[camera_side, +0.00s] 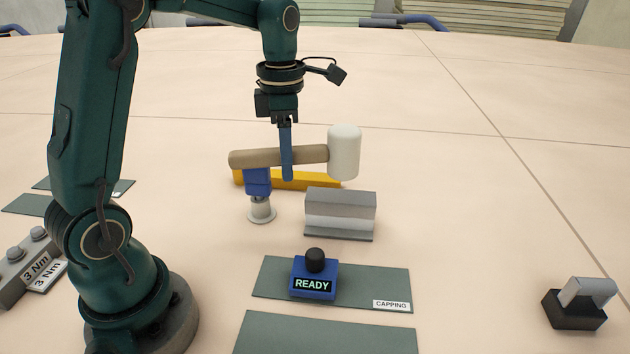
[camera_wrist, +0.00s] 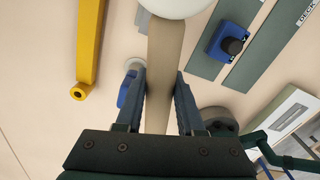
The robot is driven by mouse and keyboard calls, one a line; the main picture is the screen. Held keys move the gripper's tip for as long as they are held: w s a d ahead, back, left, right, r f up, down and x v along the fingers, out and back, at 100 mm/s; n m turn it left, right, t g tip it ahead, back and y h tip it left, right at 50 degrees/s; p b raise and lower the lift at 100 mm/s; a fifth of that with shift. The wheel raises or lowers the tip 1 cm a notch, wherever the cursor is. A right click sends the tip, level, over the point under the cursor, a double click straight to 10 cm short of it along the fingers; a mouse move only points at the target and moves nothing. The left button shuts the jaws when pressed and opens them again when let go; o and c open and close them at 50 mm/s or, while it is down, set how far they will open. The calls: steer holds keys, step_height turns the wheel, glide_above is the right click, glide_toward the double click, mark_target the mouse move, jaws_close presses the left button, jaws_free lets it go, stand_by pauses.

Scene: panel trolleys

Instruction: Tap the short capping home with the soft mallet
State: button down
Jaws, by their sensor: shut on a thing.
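My gripper (camera_side: 287,160) is shut on the wooden handle of the soft mallet (camera_side: 344,152), which has a white head. The handle lies about level, head to the right. In the wrist view the handle (camera_wrist: 165,75) runs between both fingers (camera_wrist: 160,110), and the white head (camera_wrist: 180,5) is at the top edge. The handle is just over a blue stand (camera_side: 258,183) on a round pale foot; I cannot tell whether they touch. A grey ridged block (camera_side: 340,212), perhaps the capping on its rail, sits below and in front of the head. Its seating cannot be told.
A yellow bar (camera_side: 305,181) lies behind the mallet. A blue box reading READY, with a black knob (camera_side: 315,260), stands on a green mat labelled CAPPING (camera_side: 380,283). A black-and-grey fixture (camera_side: 577,305) is at far right. The table between is clear.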

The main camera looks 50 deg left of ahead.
steer(key=shift+r, duration=0.15)
steer(key=shift+r, duration=1.7)
step_height(320, 180, down, 10)
steer(key=shift+f, duration=0.15)
steer(key=shift+r, duration=2.6)
